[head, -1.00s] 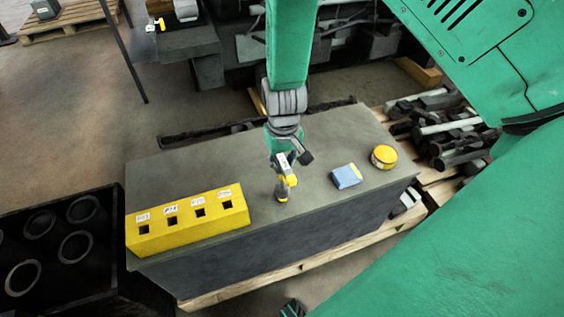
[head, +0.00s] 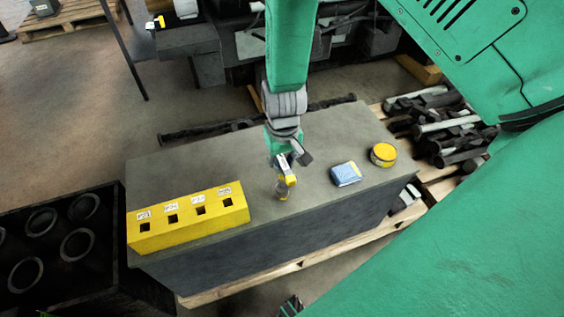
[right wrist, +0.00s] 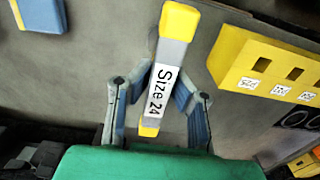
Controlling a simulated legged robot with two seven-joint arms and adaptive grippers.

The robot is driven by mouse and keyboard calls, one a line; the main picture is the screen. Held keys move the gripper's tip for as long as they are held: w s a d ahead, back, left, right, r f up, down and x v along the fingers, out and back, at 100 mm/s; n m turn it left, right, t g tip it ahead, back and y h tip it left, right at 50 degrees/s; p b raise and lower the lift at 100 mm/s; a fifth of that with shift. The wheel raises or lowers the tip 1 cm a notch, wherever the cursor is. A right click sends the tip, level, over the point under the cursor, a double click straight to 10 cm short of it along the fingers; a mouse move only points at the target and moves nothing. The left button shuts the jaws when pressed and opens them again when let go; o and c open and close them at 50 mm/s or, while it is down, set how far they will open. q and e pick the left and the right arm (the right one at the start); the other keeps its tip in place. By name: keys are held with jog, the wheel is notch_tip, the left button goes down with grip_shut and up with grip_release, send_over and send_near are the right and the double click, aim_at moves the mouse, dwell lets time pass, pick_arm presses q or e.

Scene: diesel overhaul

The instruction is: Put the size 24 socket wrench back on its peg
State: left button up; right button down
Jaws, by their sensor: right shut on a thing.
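The size 24 socket wrench (right wrist: 168,85) is between the fingers of my right gripper (right wrist: 158,105) in the right wrist view. It is grey with yellow ends and a white label reading "Size 24". In the head view, my right gripper (head: 285,164) is shut on the wrench (head: 287,181) above the middle of the dark bench. The yellow block (head: 188,219) with several square holes and small labels stands at the bench's left end, apart from the wrench. It also shows at the right of the wrist view (right wrist: 270,72). My left gripper is not in view.
A blue box (head: 346,174) and a round yellow-topped tin (head: 383,155) lie on the bench (head: 230,165) right of the gripper. The bench surface between wrench and yellow block is clear.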

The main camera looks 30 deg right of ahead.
jog(key=shift+f+b, duration=0.6)
jog(key=shift+f, duration=0.55)
jog(key=c, duration=1.4)
grip_release()
jog(key=shift+c, duration=0.2)
jog(key=o, duration=0.6)
jog(key=shift+c, duration=0.2)
jog(key=shift+r, duration=0.15)
notch_tip(320, 180, up, 9)
jog(key=p, duration=0.8)
